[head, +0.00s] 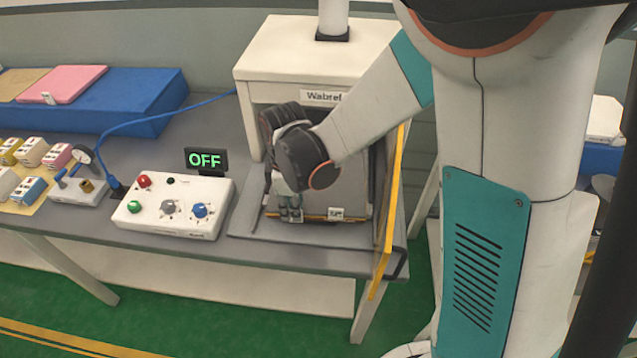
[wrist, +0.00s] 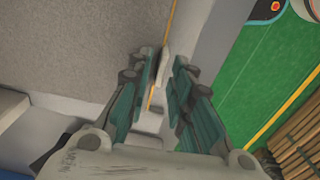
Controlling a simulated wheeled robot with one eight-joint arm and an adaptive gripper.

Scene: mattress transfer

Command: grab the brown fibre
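A tan-brown flat sheet (head: 20,82), which looks like the brown fibre, lies on a blue box (head: 150,100) at the far left in the head view, partly cut off by the picture edge. My gripper (head: 290,214) is far to its right, pointing down before the grey front of the white machine labelled "Wabref" (head: 320,55). In the wrist view my gripper's teal fingers (wrist: 166,82) are apart. A small pale piece shows between or beyond their tips; I cannot tell if they touch it. The brown sheet does not show in the wrist view.
A pink sheet (head: 65,84) lies beside the brown one. A white control box (head: 175,204) with knobs and an "OFF" display (head: 206,160) stands on the grey table (head: 130,160) between box and machine. Small coloured blocks and a gauge (head: 83,156) stand at the left.

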